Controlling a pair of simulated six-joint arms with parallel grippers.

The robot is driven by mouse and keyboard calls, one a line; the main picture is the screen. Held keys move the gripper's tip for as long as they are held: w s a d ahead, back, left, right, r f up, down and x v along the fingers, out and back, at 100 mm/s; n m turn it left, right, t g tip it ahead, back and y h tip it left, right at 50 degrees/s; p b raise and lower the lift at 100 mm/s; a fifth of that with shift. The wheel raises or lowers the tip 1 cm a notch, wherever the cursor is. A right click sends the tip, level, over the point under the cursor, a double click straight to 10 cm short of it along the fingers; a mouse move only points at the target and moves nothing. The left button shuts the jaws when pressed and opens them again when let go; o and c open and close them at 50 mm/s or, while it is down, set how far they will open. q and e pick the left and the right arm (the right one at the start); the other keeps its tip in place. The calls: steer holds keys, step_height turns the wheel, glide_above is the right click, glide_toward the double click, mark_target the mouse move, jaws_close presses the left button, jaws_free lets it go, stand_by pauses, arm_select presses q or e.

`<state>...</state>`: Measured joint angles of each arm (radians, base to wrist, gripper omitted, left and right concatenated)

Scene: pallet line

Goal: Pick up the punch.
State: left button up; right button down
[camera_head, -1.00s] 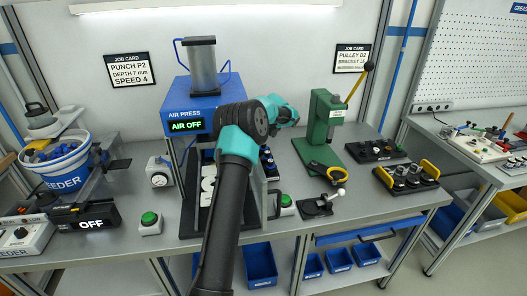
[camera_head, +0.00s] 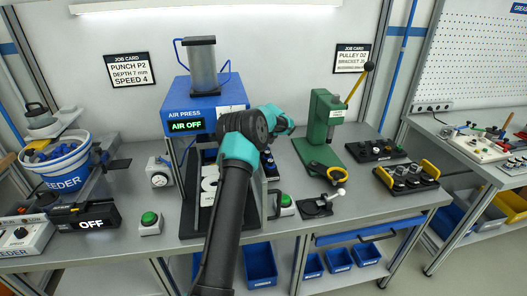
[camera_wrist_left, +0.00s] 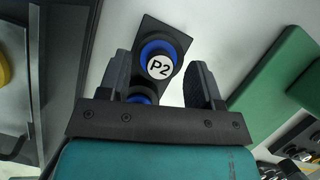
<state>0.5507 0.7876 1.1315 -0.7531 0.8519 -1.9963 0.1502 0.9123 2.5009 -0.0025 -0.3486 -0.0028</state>
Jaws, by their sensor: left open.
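In the left wrist view, a punch (camera_wrist_left: 160,66) with a round white top marked P2 and a blue collar stands in a dark rack (camera_wrist_left: 152,27). My left gripper (camera_wrist_left: 158,76) is open, its two dark fingers appearing on either side of the P2 punch. I cannot tell how far the fingertips are above it. Another blue-collared piece (camera_wrist_left: 140,98) shows partly behind the gripper's body. In the head view, part of the rack with blue pieces (camera_head: 268,162) shows beside the air press, and my arm hides the rest. My right gripper is not in view.
The blue air press (camera_head: 187,112), reading AIR OFF, stands left of my arm. A green hand press (camera_head: 322,125) with a yellow-black lever stands to the right. A green button box (camera_head: 150,223) and a feeder bucket (camera_head: 58,165) are on the left.

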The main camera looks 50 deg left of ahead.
arm_select(q)
jaws_close()
stand_by(0.4)
steer(key=shift+r, duration=0.15)
step_height(320, 180, up, 7)
steer(key=shift+r, duration=0.1)
steer(key=shift+d+f, duration=0.2)
steer(key=shift+d, duration=0.1)
steer(key=s+d, duration=0.2)
steer(key=d, duration=0.6)
steer(key=s+d, duration=0.2)
steer(key=d, duration=0.6)
steer(key=shift+s+d, duration=0.3)
steer(key=shift+d, duration=0.1)
